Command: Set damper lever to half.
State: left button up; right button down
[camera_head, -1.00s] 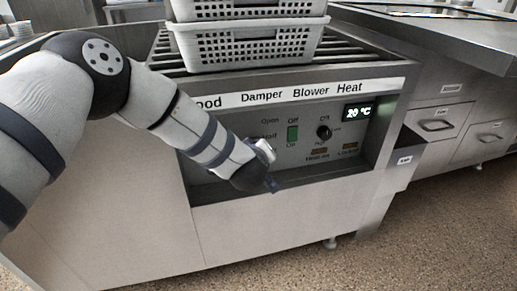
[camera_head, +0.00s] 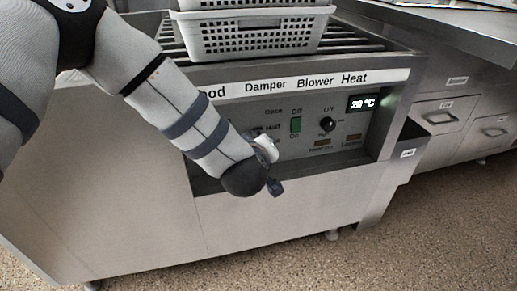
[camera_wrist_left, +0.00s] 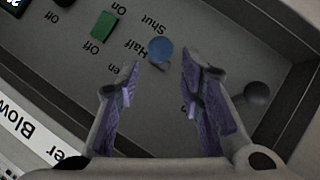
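The damper lever's round blue knob (camera_wrist_left: 160,50) shows in the left wrist view, beside the printed word "Half" on the grey panel. Its shaft is hard to make out. My left gripper (camera_wrist_left: 161,70) is open, with its two purple-padded fingers either side of the line to the knob. The knob appears just beyond the fingertips and is not gripped; contact cannot be told. In the head view my left gripper (camera_head: 271,167) is in front of the panel's lower left part, and my wrist hides the lever. My right gripper is not in view.
A dark ball knob (camera_wrist_left: 258,93) stands right of the fingers in the wrist view. A green blower switch (camera_head: 295,125), black heat dial (camera_head: 327,124) and temperature display (camera_head: 362,103) are to the right. White perforated baskets (camera_head: 250,38) stand on top of the machine.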

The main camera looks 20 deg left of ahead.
pick_arm(q)
jog(key=v, duration=0.4)
jog(key=shift+s+r, duration=0.15)
jog(key=shift+s, duration=0.15)
